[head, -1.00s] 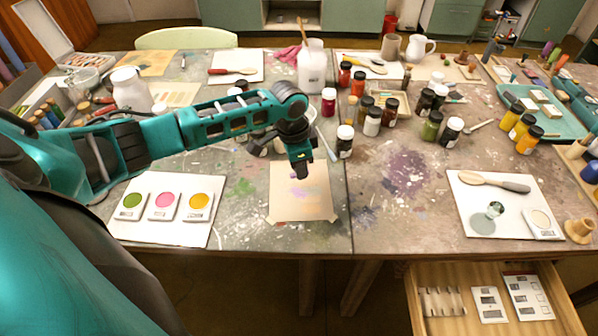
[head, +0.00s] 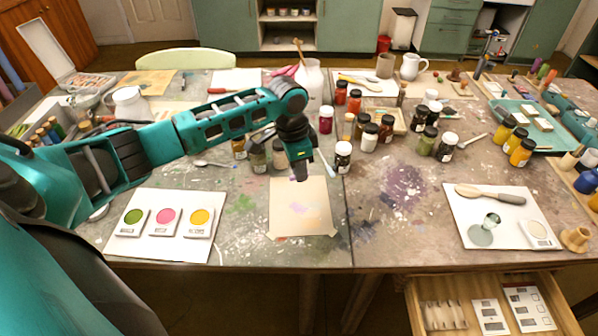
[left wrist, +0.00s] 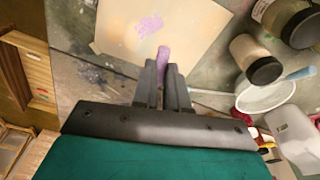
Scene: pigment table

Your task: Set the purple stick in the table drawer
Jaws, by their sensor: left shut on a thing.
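My left gripper (head: 299,176) hangs above the far edge of the tan paper sheet (head: 302,212). In the left wrist view its two fingers (left wrist: 163,75) are shut on the purple stick (left wrist: 163,56), whose end stands out past the fingertips. In the head view the stick is too small and dark to make out. The table drawer (head: 462,292) is pulled open below the table's front edge at the bottom right. It holds a rack of pale pieces and two white cards. The gripper is well to the left of the drawer and higher. My right gripper is not in view.
Several paint jars (head: 342,158) stand behind and right of the gripper. A white card with three colour pans (head: 150,245) lies front left. The table's middle front (head: 385,235) is clear.

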